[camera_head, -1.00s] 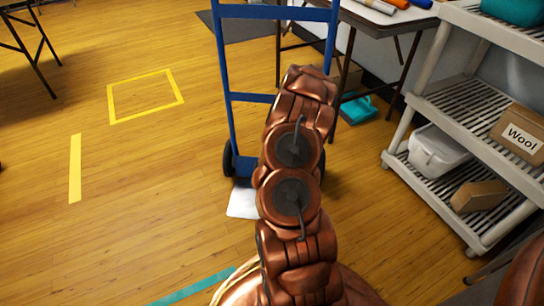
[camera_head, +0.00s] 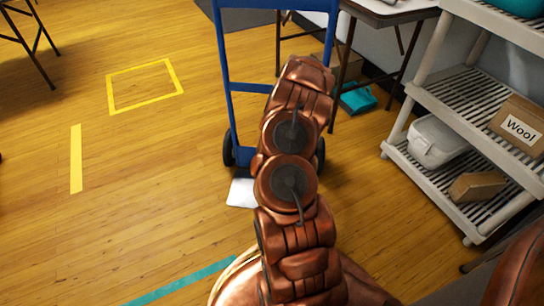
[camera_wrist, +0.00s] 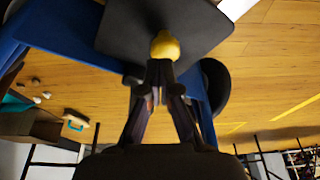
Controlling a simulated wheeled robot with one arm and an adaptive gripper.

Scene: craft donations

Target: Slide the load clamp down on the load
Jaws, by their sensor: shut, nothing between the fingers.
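My arm hides the gripper and clamp in the head view. No load can be made out.
A grey shelf rack (camera_head: 428,83) on the right holds a lidded bin (camera_head: 437,141) and a box marked Wool (camera_head: 519,129). A table (camera_head: 385,12) stands behind the truck, with a teal item (camera_head: 357,99) on the floor. The left floor is open, with yellow tape.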

